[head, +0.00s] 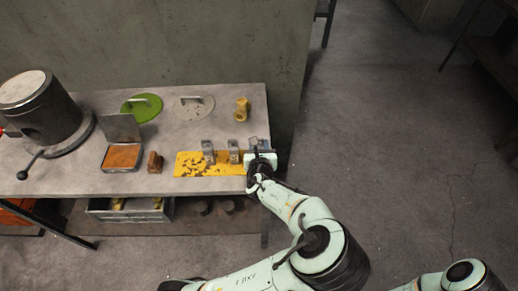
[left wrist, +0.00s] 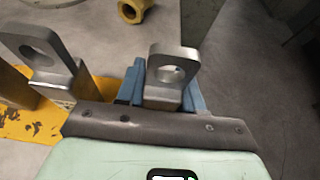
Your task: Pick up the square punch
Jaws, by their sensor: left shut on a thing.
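Grey metal punches with holed upper ends stand in a row at the yellow, worn plate (head: 190,167) near the bench's right end. My left gripper (head: 259,147) is at the right end of this row. In the left wrist view its blue fingers are shut on both sides of a punch (left wrist: 174,59) whose ring-shaped top sticks up between them. The lower end of this punch is hidden, so I cannot see whether it is square. Two more punches stand to the left, a middle one (head: 233,150) and a left one (head: 208,150). My right gripper is out of view.
A yellow flanged part (head: 241,109) stands behind the punches. A grey round lid (head: 194,110), a green lid (head: 142,107), an open box with an orange pad (head: 122,157) and a brown block (head: 155,162) lie leftward. A large cylinder (head: 40,110) stands far left. Open floor lies right.

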